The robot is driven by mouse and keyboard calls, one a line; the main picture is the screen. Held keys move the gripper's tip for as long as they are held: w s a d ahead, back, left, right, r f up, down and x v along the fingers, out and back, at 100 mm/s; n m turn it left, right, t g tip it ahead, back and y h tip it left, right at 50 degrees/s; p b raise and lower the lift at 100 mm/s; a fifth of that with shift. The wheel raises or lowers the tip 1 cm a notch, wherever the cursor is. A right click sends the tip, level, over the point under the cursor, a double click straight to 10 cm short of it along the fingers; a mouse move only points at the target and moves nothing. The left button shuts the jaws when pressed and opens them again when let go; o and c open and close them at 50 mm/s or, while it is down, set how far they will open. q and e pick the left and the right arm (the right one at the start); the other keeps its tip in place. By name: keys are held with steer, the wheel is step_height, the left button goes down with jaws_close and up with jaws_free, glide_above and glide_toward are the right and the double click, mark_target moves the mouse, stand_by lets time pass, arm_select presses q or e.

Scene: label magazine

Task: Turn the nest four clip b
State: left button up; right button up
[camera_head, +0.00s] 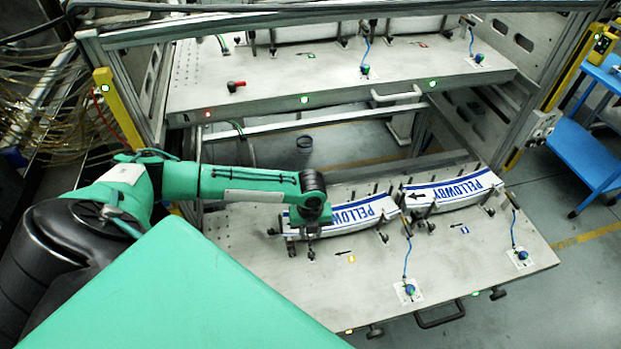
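Two curved white-and-blue label stacks marked PELLOWBY lie in nests on the lower pulled-out shelf: the left stack (352,214) and the right stack (455,190). Small dark clips and posts stand along them, including a clip (408,222) between the stacks and one (512,200) at the far right. I cannot tell which is nest four clip b. My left gripper (309,238) points down at the left end of the left stack, over dark clip hardware. Its fingers are too small and dark to read, and contact is unclear. My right gripper is out of view.
The lower shelf (480,262) has a bare front area with blue-cabled sensors (409,290) and a front handle (440,314). The upper shelf (270,85) overhangs behind, with a red-handled part (236,86). A blue cart (580,160) stands at right.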

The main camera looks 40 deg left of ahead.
arm_select(q)
step_height(320, 180, up, 14)
steer(key=b, duration=0.3)
steer(key=shift+b, duration=0.35)
steer(key=shift+f, duration=0.2)
